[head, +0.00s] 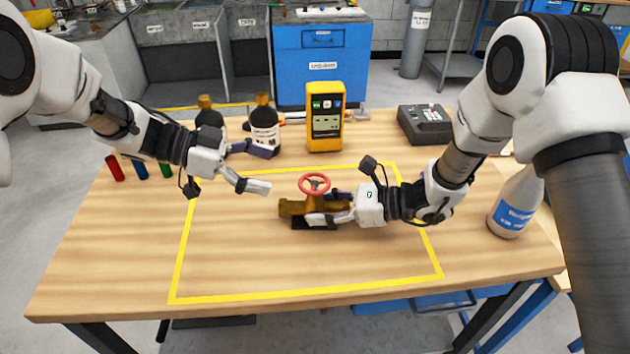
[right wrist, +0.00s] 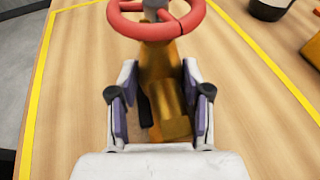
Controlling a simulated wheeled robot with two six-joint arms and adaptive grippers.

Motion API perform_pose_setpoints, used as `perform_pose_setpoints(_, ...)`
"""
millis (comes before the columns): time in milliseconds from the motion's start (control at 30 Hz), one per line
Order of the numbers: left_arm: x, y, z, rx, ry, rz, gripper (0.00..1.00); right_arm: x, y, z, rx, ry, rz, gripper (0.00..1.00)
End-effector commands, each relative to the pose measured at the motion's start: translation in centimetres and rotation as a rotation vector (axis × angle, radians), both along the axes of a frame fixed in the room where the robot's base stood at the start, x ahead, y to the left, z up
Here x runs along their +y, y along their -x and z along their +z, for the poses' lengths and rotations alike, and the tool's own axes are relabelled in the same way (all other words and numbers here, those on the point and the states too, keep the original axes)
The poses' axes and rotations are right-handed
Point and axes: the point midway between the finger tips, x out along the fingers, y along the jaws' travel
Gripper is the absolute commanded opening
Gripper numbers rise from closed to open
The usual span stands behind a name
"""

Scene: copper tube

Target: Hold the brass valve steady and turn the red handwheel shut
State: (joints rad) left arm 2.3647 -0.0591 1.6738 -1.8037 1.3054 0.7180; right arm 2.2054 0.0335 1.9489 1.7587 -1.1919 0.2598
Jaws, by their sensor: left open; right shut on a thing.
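The brass valve (head: 294,208) lies on the table inside the yellow outline, over a dark base piece. Its red handwheel (head: 314,184) sits on top, facing up. My right gripper (head: 327,207) is shut on the valve body from the right. In the right wrist view the two fingers (right wrist: 160,105) flank the brass body (right wrist: 171,108), and the red handwheel (right wrist: 156,28) stands beyond them. My left gripper (head: 262,168) is open and empty, to the left of the handwheel and apart from it. The fingers partly hide the valve body in the head view.
Dark bottles (head: 263,128) and a yellow meter (head: 325,118) stand at the back of the table. A dark box device (head: 425,125) is at the back right. A white bottle (head: 514,205) with a blue label stands at the right. The front of the outlined area is clear.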

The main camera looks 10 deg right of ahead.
Motion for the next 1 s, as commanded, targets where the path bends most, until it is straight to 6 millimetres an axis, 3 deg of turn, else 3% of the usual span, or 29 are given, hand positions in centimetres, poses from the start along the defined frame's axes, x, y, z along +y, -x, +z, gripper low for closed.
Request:
perform_pose_setpoints(200,-5.0,0.4,-2.2,0.002,-0.004,-0.006,0.87,0.0,0.0,0.1,-0.001,-0.001,-0.001,0.29)
perform_pose_setpoints(400,-8.4,0.5,-3.5,0.001,-0.001,-0.004,0.87,0.0,0.0,0.1,-0.001,-0.001,-0.001,0.29)
perform_pose_setpoints(733,-9.2,0.5,-3.8,0.002,0.001,-0.001,0.87,0.0,0.0,0.1,-0.001,-0.001,-0.001,0.29)
perform_pose_setpoints(767,-9.2,0.5,-3.8,0.002,0.001,-0.001,0.84,0.0,0.0,0.1,-0.001,-0.001,-0.001,0.29)
perform_pose_setpoints(900,-9.2,0.5,-3.8,0.002,0.001,-0.001,0.34,0.0,0.0,0.1,-0.001,-0.001,-0.001,0.29)
perform_pose_setpoints(933,-9.2,0.5,-3.8,0.002,0.001,-0.002,0.27,0.0,0.0,0.1,-0.001,-0.001,-0.001,0.29)
perform_pose_setpoints(1000,-9.2,0.5,-3.8,0.002,0.001,-0.002,0.26,0.0,0.0,0.1,-0.001,-0.001,0.0,0.29)
